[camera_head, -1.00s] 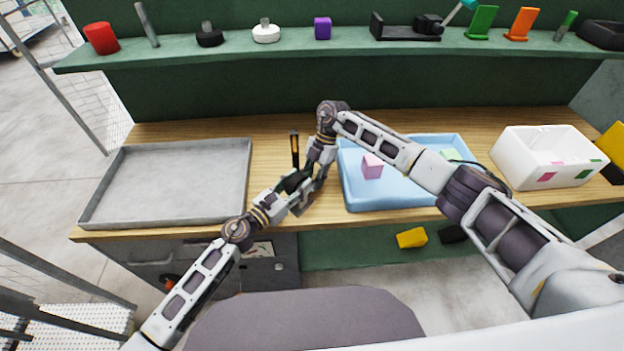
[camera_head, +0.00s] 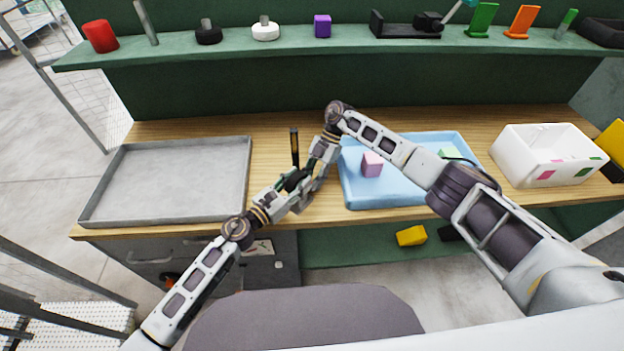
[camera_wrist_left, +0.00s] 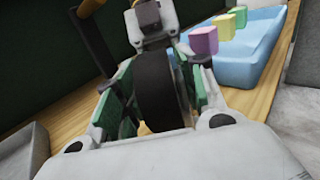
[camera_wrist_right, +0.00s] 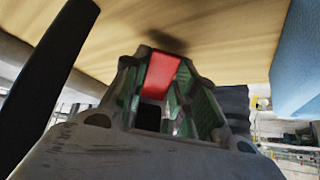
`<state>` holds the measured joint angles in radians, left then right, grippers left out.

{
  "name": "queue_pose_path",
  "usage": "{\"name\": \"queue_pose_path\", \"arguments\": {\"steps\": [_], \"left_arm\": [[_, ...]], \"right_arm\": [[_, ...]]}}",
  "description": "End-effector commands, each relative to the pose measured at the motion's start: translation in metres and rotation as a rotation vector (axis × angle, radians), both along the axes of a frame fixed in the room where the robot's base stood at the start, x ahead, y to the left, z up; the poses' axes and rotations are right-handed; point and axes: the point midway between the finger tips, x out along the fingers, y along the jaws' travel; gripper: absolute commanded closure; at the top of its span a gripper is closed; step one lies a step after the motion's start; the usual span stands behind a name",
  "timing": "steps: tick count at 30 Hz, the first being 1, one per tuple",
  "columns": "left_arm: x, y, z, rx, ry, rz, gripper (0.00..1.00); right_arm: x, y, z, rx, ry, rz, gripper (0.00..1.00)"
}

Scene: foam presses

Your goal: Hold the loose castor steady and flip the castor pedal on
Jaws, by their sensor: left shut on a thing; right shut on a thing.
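The castor's black wheel (camera_wrist_left: 160,90) stands between the fingers of my left gripper (camera_wrist_left: 155,115) in the left wrist view, and the gripper is shut on it. In the head view my left gripper (camera_head: 292,184) and right gripper (camera_head: 308,190) meet at the table's front part and hide most of the castor. In the right wrist view a red piece (camera_wrist_right: 162,72), apparently the castor pedal, lies between the fingers of my right gripper (camera_wrist_right: 170,95), which is shut on it. Whether the pedal is flipped cannot be told.
A dark upright post with an orange part (camera_head: 295,147) stands just behind the grippers. A grey tray (camera_head: 172,217) lies left; a blue tray (camera_head: 402,193) with pink and green blocks lies right. A white bin (camera_head: 520,166) stands farther right. A shelf (camera_head: 180,53) runs behind.

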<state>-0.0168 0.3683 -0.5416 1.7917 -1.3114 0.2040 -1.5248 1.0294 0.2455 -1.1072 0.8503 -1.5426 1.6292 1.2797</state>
Motion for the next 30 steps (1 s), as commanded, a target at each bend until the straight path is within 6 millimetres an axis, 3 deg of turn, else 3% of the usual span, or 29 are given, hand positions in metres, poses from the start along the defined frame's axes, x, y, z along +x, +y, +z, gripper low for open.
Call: {"name": "queue_pose_path", "arguments": {"steps": [6, 20, 30], "left_arm": [[0.0, 0.0, 0.0, 0.001, 0.001, 0.0, 0.99], [0.0, 0.0, 0.0, 0.001, 0.001, 0.0, 0.99], [0.0, 0.0, 0.0, 0.001, 0.001, 0.0, 0.99]], "right_arm": [[0.0, 0.0, 0.0, 0.0, 0.0, 0.0, 0.5], [0.003, -0.002, 0.004, -0.001, -0.001, 0.0, 0.5], [0.018, -0.018, 0.033, -0.002, -0.001, -0.002, 0.5]]}}
